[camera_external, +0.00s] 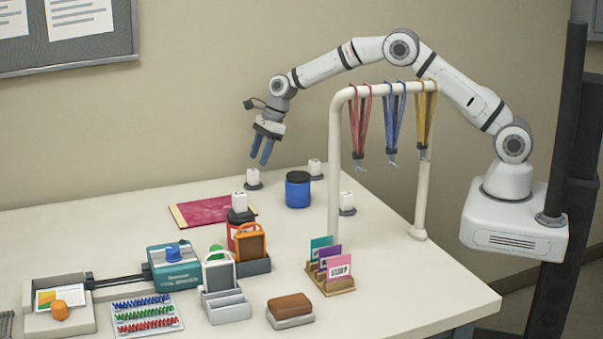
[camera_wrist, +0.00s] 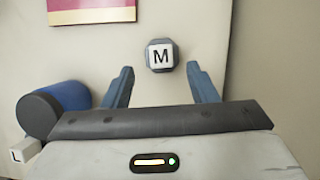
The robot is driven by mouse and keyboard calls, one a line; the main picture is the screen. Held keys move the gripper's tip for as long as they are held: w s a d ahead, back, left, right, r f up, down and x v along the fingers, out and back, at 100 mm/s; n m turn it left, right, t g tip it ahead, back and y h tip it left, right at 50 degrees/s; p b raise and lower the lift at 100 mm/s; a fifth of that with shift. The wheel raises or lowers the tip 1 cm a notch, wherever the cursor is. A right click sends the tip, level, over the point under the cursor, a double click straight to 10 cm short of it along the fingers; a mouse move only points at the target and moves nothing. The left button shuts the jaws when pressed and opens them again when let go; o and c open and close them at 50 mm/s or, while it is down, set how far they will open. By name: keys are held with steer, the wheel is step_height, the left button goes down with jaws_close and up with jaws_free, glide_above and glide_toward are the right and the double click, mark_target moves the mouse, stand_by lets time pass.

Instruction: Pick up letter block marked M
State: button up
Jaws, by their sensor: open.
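The letter block marked M (camera_wrist: 160,56) shows its black letter on a white face, with a grey edge around it, in the wrist view. It sits on the pale table, a little beyond and between my fingertips. My gripper (camera_wrist: 158,80) is open and empty, its two blue fingers apart on either side of the block in that view. In the external view my gripper (camera_external: 261,158) hangs above the table's back part, fingers pointing down. Just below it stands a small white block (camera_external: 253,176) on a dark round base, likely the M block; its letter is unreadable there.
A blue jar (camera_external: 297,190) stands right of the block; it also shows in the wrist view (camera_wrist: 62,108), near a block marked L (camera_wrist: 24,146). Other white blocks (camera_external: 347,200) stand nearby. A rack (camera_external: 335,160) with hanging lanyards rises to the right.

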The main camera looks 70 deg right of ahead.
mark_target(251, 170)
steer(key=p+x, duration=0.1)
steer(key=x, duration=0.5)
steer(key=shift+w+f+p, duration=0.2)
steer(key=shift+p, duration=0.15)
jaws_close()
